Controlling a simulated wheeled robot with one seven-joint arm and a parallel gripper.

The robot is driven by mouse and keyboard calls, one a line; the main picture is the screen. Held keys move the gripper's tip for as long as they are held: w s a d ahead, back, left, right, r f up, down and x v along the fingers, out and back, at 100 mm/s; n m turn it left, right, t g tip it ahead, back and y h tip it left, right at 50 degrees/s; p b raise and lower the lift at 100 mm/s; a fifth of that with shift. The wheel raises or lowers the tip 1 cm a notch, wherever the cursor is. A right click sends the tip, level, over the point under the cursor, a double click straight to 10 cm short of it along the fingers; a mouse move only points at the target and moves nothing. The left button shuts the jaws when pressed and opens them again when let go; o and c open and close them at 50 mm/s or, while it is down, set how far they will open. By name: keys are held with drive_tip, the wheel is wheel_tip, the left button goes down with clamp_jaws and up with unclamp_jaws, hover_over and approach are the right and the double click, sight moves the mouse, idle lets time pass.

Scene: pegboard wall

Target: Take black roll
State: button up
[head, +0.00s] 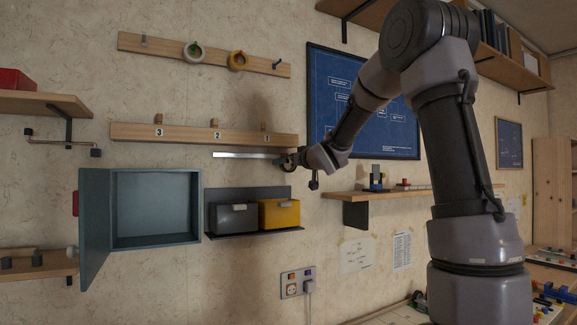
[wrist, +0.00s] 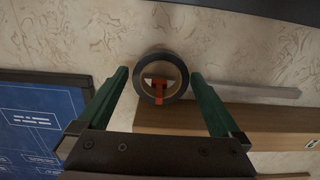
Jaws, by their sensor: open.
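The black roll (wrist: 139,79) is a dark ring with a tan inner band, seen almost face on in the wrist view. A red piece (wrist: 158,90) shows within its hole, at the numbered wooden rail. My gripper (wrist: 160,74) is open, with one green finger on each side of the roll and a visible gap on both sides. In the head view my gripper (head: 284,162) is at the right end of the numbered rail (head: 185,134), just under label 1. The roll is too small and covered there to make out clearly.
A flat metal strip (head: 238,155) lies under the rail beside my gripper. A blue poster (head: 360,130) is right.

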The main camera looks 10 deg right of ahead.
drive_tip(key=shift+w+a, duration=0.15)
drive_tip(key=shift+w, duration=0.25)
drive_tip(key=c, duration=1.2)
drive_tip(key=shift+c, duration=0.2)
drive_tip(key=shift+r, duration=0.15)
